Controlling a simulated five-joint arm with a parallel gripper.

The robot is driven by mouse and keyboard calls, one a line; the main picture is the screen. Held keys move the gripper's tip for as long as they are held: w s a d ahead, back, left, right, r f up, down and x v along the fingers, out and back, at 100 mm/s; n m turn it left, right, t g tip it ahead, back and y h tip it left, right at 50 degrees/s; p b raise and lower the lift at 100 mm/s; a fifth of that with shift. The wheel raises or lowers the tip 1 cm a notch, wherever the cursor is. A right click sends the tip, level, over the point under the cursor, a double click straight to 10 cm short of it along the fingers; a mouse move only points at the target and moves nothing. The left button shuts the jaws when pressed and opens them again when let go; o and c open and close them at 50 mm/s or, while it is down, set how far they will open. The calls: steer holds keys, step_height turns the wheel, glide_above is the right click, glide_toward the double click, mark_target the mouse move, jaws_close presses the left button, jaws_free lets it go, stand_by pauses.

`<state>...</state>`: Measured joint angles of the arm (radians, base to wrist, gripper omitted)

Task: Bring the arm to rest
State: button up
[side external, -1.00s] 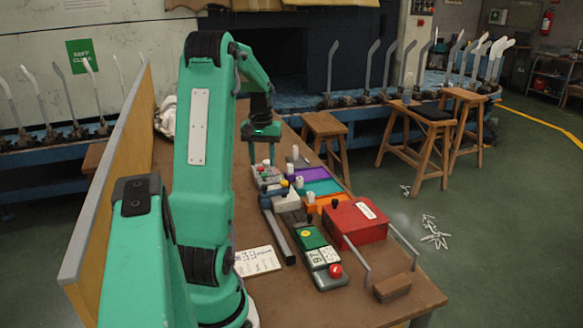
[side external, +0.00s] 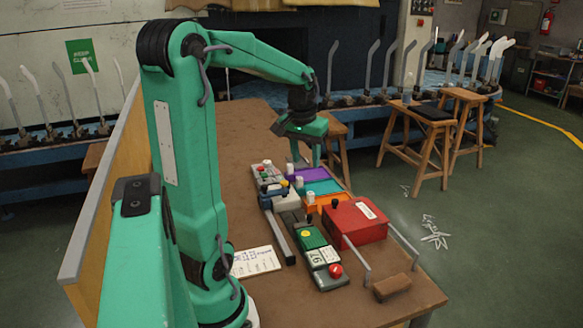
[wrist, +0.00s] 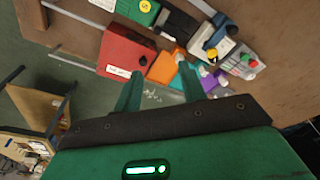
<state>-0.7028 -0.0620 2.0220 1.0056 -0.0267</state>
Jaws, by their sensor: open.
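My gripper (side external: 305,158) is green and hangs over the far end of the workbench, above the area by the purple tray, in the side external view. In the wrist view my gripper (wrist: 160,88) shows two green fingers spread apart with nothing between them. It is open and empty. My arm is bent at the elbow and reaches out to the right over the bench. The fingertips partly hide what lies behind them, and their exact height above the bench cannot be told.
The brown workbench (side external: 300,300) carries a red box (side external: 358,222), purple (side external: 305,175), teal (side external: 322,188) and orange (side external: 325,203) trays, a green-topped control unit (side external: 308,240) and a paper sheet (side external: 256,261). A wooden partition (side external: 112,175) stands left. Wooden stools (side external: 413,150) stand beyond.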

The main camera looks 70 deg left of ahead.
steer(key=s+d+r+m+t, duration=0.1)
steer(key=d+m, duration=0.3)
steer(key=d, duration=0.8)
steer(key=s+d+m+t+h, duration=0.1)
steer(key=s+d+m+t, duration=0.2)
steer(key=d, duration=0.8)
steer(key=shift+s+d+r+m, duration=0.4)
steer(key=shift+s+m, duration=0.3)
steer(key=shift+s, duration=0.15)
steer(key=shift+w+a, duration=0.1)
